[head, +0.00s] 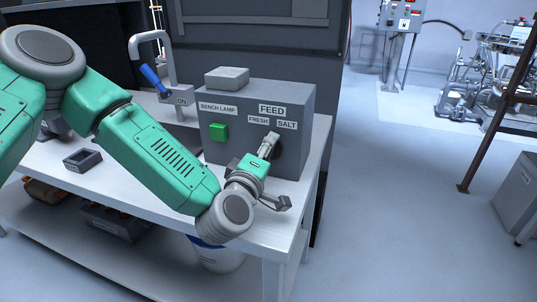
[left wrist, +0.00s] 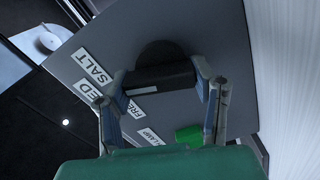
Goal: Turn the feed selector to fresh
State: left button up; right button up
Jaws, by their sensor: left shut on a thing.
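The feed selector is a dark round knob with a raised bar handle (left wrist: 160,78), seen in the left wrist view on the front of a grey control box (head: 290,160). Labels read FEED (head: 272,110), FRESH (head: 258,120) and SALT (head: 287,125). My left gripper (head: 268,146) is at the box front, just below these labels. In the left wrist view its fingers (left wrist: 162,85) are on either side of the bar handle, shut on it. In the head view the gripper hides most of the knob. I cannot tell which label the handle points to. My right gripper is not in view.
A green button (head: 219,132) under a BENCH LAMP label sits left of the selector. A small dark tray (head: 82,160) lies on the white bench (head: 140,182). Open floor lies to the right.

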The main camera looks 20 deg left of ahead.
pick_arm(q)
jog(key=n+b, duration=0.1)
jog(key=n, duration=0.1)
jog(key=f+n+b, duration=0.1)
jog(key=n, duration=0.2)
jog(key=shift+s+a+n, duration=0.1)
jog(key=shift+s+n, duration=0.05)
jog(key=shift+n, duration=0.15)
jog(key=shift+f+n+b, duration=0.2)
jog(key=shift+n+b, duration=1)
jog(key=shift+n, duration=1.1)
jog(key=o, duration=1.2)
jog(key=shift+c, duration=0.2)
jog(key=shift+a+r, duration=0.1)
jog(key=shift+r, duration=0.1)
jog(key=shift+s, duration=0.2)
jog(key=s, duration=0.6)
jog(key=shift+a, duration=0.1)
jog(key=shift+s+f, duration=0.1)
jog(key=shift+s, duration=0.35)
